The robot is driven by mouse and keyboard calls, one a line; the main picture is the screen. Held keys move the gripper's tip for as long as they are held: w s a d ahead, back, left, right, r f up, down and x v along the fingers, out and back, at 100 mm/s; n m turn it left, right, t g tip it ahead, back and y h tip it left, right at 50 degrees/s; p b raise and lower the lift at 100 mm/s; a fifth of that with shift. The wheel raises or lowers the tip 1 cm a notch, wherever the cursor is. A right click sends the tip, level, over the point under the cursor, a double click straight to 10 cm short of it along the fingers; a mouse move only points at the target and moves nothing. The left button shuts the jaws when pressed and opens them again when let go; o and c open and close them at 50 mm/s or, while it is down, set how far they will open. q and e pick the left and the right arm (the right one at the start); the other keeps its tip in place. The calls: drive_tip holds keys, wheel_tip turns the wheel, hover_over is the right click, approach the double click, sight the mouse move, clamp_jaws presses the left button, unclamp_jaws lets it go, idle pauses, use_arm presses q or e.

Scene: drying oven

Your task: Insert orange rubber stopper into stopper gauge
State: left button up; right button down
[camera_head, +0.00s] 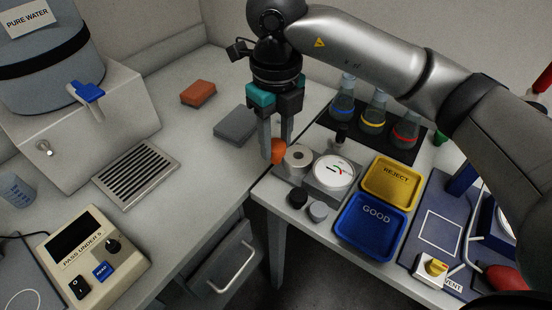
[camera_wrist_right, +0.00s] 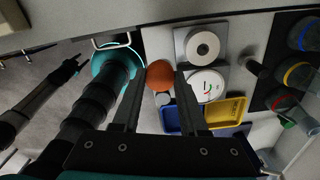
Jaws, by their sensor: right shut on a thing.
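The orange stopper (camera_head: 279,150) is held between the fingertips of my right gripper (camera_head: 276,152), just left of the gauge; it also shows in the right wrist view (camera_wrist_right: 160,75). The stopper gauge (camera_head: 315,188) has a grey base, a white round socket (camera_head: 298,157) with a dark central hole, and a white dial (camera_head: 334,172). In the right wrist view the socket (camera_wrist_right: 203,47) is right of the stopper and apart from it. The head view does not clearly show the stopper's height over the bench.
A black stopper (camera_head: 298,198) and a grey one (camera_head: 318,211) stand before the gauge. The blue GOOD tray (camera_head: 371,226) and yellow REJECT tray (camera_head: 392,184) are to its right. Flasks (camera_head: 373,118) stand behind. A grey block (camera_head: 236,125) lies left.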

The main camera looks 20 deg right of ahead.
wheel_tip(320, 180, up, 9)
drive_tip(key=p, duration=0.2)
wheel_tip(320, 180, up, 4)
drive_tip(key=p, duration=0.2)
hover_over(276, 145)
drive_tip(key=shift+r, duration=0.15)
idle(0.4)
